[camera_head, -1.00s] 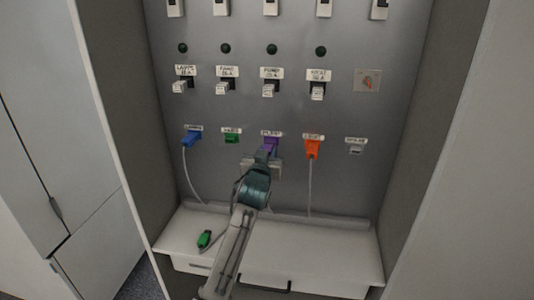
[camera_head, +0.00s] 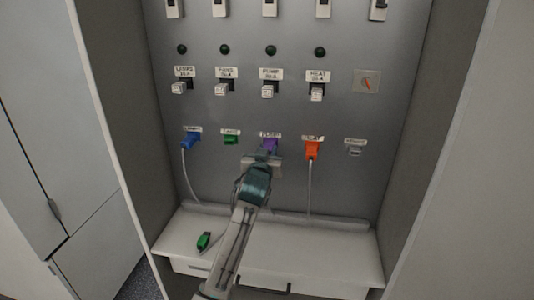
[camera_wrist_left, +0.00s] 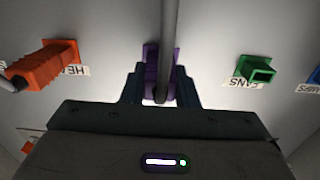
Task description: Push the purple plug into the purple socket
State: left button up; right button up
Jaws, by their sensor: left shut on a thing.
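The purple plug (camera_wrist_left: 153,76) is between the fingers of my left gripper (camera_wrist_left: 160,88), which is shut on it. A grey cable (camera_wrist_left: 169,40) runs from the plug across the wrist view. In the head view, my left gripper (camera_head: 264,158) is right at the panel, just below the purple socket (camera_head: 269,144) under the pump label. The plug is lined up with the socket and meets it. The gripper hides part of the joint, so I cannot tell how deep the plug sits. My right gripper is not in view.
A blue plug (camera_head: 190,141) and an orange plug (camera_head: 312,149) sit in sockets either side. The green socket (camera_head: 231,139) is empty, and a green plug (camera_head: 204,240) lies on the white shelf (camera_head: 320,250). Cabinet walls close in both sides.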

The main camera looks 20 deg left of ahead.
pick_arm(q)
jog(key=o, duration=0.8)
jog(key=shift+o, duration=0.2)
